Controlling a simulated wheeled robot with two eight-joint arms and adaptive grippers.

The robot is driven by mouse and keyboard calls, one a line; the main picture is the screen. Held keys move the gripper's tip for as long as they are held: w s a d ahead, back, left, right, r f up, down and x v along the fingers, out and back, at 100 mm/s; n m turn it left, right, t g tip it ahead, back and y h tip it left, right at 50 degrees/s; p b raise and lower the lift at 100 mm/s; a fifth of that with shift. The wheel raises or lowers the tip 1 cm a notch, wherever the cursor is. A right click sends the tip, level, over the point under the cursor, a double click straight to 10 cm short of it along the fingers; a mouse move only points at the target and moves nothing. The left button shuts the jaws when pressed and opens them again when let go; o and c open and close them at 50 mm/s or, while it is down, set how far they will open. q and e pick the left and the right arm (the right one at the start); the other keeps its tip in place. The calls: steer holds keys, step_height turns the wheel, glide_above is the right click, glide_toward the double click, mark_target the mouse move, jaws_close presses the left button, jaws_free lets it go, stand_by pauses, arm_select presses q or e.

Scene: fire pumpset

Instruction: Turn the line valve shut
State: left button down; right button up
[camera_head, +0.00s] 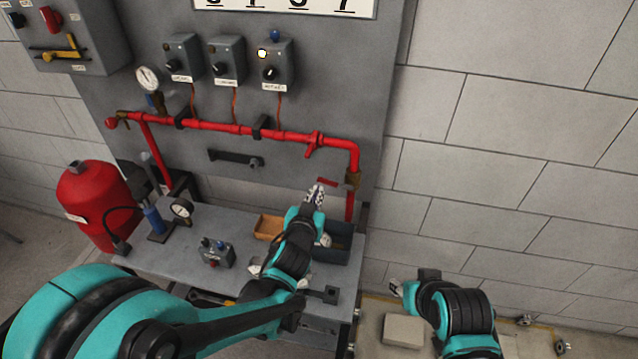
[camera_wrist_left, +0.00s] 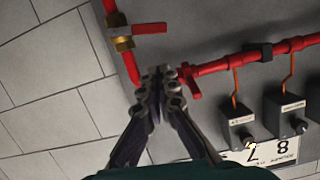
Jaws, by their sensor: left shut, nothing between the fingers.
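The line valve has a brass body (camera_head: 352,179) on the red pipe's downward run at the right of the panel. Its red lever (camera_head: 327,182) points left, across the pipe. In the left wrist view the brass body (camera_wrist_left: 122,40) is at the top and the red lever (camera_wrist_left: 150,28) sticks out to the right. My left gripper (camera_head: 318,192) is shut and empty, close by the lever. In the left wrist view its fingertips (camera_wrist_left: 161,78) lie below the lever, apart from it in the picture. My right gripper (camera_head: 396,287) shows only partly, low and away from the valve.
A red tee handle (camera_head: 314,143) sits on the horizontal pipe close by. The bench (camera_head: 190,245) below carries a small control box (camera_head: 217,252), a gauge (camera_head: 181,209) and an orange bin (camera_head: 268,228). A red tank (camera_head: 92,195) stands left. The wall at right is bare.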

arm_select(q)
steer(key=d+r+m, duration=0.1)
steer(key=d+r, duration=0.1)
steer(key=b, duration=0.2)
glide_above(327, 180)
steer(key=s, duration=0.3)
step_height(327, 180, down, 2)
steer(key=f, duration=0.1)
steer(key=f+b, duration=0.2)
steer(key=f, duration=0.1)
steer(key=shift+w+f, duration=0.15)
steer(key=shift+w, duration=0.05)
steer(key=shift+w, duration=0.1)
